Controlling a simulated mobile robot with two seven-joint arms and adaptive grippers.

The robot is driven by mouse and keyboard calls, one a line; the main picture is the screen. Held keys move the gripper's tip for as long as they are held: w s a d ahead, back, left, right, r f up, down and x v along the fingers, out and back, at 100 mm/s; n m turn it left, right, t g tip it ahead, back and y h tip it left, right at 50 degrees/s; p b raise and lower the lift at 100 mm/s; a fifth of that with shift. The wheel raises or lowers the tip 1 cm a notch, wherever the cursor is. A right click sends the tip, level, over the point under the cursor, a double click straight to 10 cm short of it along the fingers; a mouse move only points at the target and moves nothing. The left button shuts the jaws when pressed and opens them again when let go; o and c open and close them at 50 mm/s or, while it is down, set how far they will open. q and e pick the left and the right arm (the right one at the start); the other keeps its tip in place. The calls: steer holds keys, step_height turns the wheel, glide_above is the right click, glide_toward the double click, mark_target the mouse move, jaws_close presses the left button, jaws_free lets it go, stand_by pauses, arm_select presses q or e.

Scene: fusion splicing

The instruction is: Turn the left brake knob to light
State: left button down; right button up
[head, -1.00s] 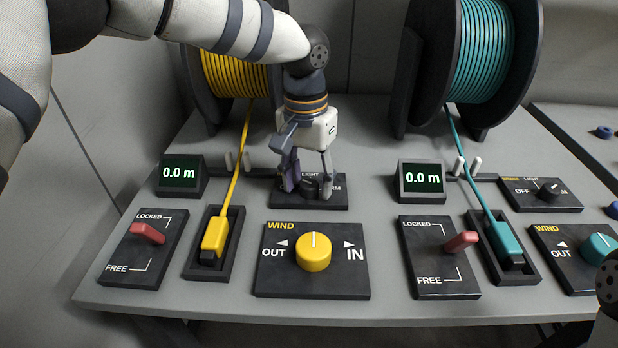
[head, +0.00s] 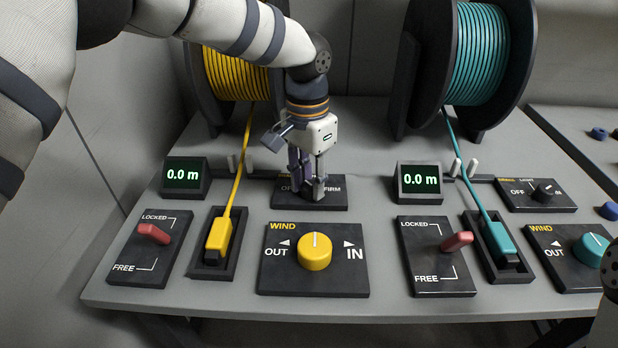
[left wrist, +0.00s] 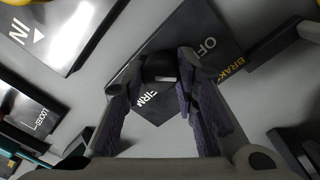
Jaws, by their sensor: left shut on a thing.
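The left brake panel (head: 335,203) is a dark plate behind the yellow wind knob. My left gripper (head: 308,192) points down over it, and its fingers hide the left brake knob in the head view. In the left wrist view, the dark left brake knob (left wrist: 160,67) sits between the two fingertips of my left gripper (left wrist: 161,62), which is shut on it. The labels OFF and FIRM show on either side of the fingers. The LIGHT label is hidden, and the knob's exact setting is hard to tell.
The yellow wind knob (head: 314,251) stands in front of the brake panel. A 0.0 m display (head: 185,177) and the yellow cable (head: 236,180) lie to the left. Another 0.0 m display (head: 419,181) stands to the right. The yellow spool (head: 237,75) is close behind.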

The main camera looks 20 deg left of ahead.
mark_target(310, 183)
arm_select(q)
steer(key=m, duration=0.4)
steer(key=shift+m, duration=2.2)
steer(key=c, duration=1.2)
jaws_free()
steer(key=shift+c, duration=0.2)
step_height(310, 183, up, 12)
steer(key=shift+w, duration=0.25)
steer(key=shift+a, duration=0.1)
